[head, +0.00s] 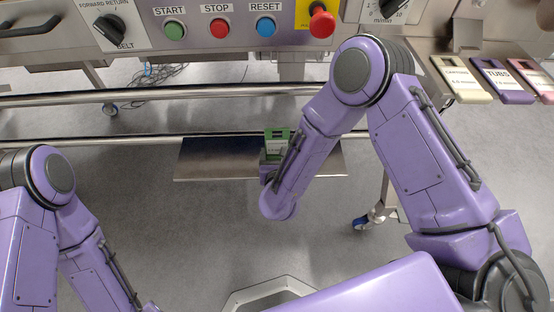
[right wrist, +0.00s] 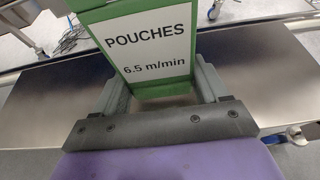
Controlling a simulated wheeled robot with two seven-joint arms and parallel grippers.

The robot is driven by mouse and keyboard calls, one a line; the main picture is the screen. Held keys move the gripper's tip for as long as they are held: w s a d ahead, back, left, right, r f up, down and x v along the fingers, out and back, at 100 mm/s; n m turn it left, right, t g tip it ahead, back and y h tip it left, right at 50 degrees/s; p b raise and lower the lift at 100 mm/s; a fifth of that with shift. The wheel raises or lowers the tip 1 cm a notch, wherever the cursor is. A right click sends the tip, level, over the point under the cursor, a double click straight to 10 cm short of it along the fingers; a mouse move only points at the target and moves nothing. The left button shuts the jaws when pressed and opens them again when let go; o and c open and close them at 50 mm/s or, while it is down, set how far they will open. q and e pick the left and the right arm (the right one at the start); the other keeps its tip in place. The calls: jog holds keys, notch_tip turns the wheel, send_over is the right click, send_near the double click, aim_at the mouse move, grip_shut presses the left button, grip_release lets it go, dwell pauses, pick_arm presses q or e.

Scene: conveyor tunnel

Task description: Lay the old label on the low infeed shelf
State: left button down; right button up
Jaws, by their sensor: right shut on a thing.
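The old label is a green-framed card (head: 277,135) with a white face reading "POUCHES 6.5 m/min", seen large in the right wrist view (right wrist: 150,48). My right gripper (head: 272,164) is shut on its near end, with one finger at each side edge in the right wrist view (right wrist: 163,88). The low infeed shelf (head: 215,160) is a bare steel plate below the rails; it spreads to both sides of the label in the right wrist view (right wrist: 255,75). The label is over the shelf's middle; I cannot tell whether it touches. My left gripper is out of view.
Two steel rails (head: 130,142) run across behind the shelf. Above is a control panel with START, STOP and RESET buttons (head: 265,27) and a red emergency knob (head: 321,22). Cream, purple and pink labels (head: 501,80) sit at the right. Both shelf ends are clear.

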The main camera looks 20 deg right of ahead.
jog(key=shift+f, duration=0.85)
jog(key=o, duration=1.5)
jog(key=shift+f, duration=0.1)
jog(key=shift+r, duration=0.2)
jog(key=p+v, duration=0.1)
jog(key=v, duration=1.1)
jog(key=shift+s+f, duration=0.1)
jog(key=shift+f, duration=0.05)
